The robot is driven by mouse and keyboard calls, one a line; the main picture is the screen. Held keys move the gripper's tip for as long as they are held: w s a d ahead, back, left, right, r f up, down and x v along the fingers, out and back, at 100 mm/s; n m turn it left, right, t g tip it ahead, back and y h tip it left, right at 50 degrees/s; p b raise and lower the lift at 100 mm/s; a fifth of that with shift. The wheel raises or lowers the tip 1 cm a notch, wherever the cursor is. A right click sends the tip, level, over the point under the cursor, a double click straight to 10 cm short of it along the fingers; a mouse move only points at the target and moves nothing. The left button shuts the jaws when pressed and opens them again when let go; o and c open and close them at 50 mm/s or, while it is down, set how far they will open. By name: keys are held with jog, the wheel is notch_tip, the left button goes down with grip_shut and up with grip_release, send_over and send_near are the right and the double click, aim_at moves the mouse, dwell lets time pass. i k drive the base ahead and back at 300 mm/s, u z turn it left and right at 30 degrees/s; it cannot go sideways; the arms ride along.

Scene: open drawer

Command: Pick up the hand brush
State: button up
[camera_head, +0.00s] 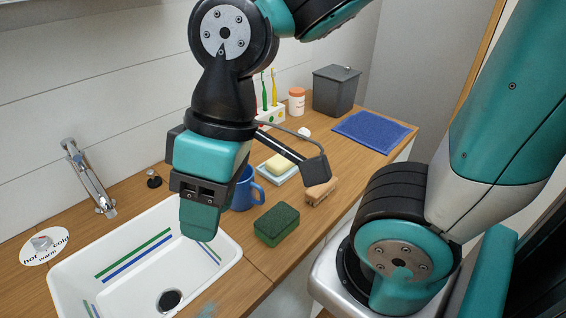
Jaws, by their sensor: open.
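The hand brush (321,191) has a light wooden body and lies on the wooden counter near its front edge, right of the sink. Its upper end is close to a dark block on my arm's mount in the picture, and its underside is hard to make out. My gripper (200,222) points down above the back right part of the white sink, left of the brush and well apart from it. It is open, and nothing shows between its fingers. I see it edge-on, so one finger mostly covers the other.
A green sponge (277,225), a blue mug (243,191) and a soap dish (281,174) with yellow soap stand between the sink (80,262) and the brush. A toothbrush holder (271,116), grey bin (337,90) and blue cloth (372,132) are farther back. The faucet (90,181) rises at the left.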

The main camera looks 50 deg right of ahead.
aim_at(316, 193)
jog(key=k, duration=1)
jog(key=z, duration=0.8)
jog(key=i, duration=0.7)
jog(key=u, duration=1.25)
